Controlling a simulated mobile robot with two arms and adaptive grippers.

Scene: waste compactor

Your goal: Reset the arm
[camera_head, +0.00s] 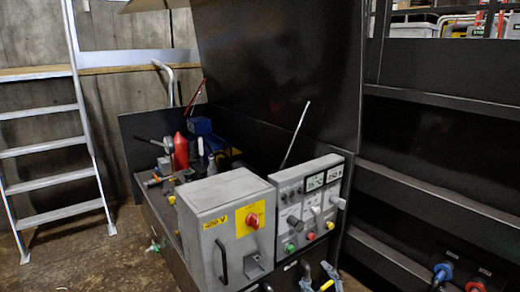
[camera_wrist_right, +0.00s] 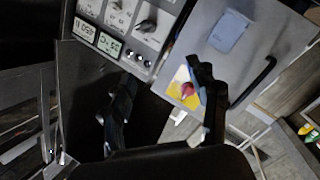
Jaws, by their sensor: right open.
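My right gripper (camera_wrist_right: 163,76) shows in the right wrist view, its two dark fingers spread apart with nothing between them. Beyond it are the control panel (camera_wrist_right: 122,28) and the grey electrical box (camera_wrist_right: 225,50), both turned nearly upside down in that view. One fingertip overlaps the yellow label with the red switch (camera_wrist_right: 187,89). In the head view, the grey box (camera_head: 208,215) and the panel with its displays and buttons (camera_head: 308,195) stand in the lower middle. My left gripper is not in view.
A metal ladder (camera_head: 50,152) leans at the left. A black machine wall (camera_head: 280,65) rises behind the panel, and a dark frame (camera_head: 440,140) stands at the right. A red bottle (camera_head: 180,151) and other clutter sit behind the box. Some floor at the lower left is clear.

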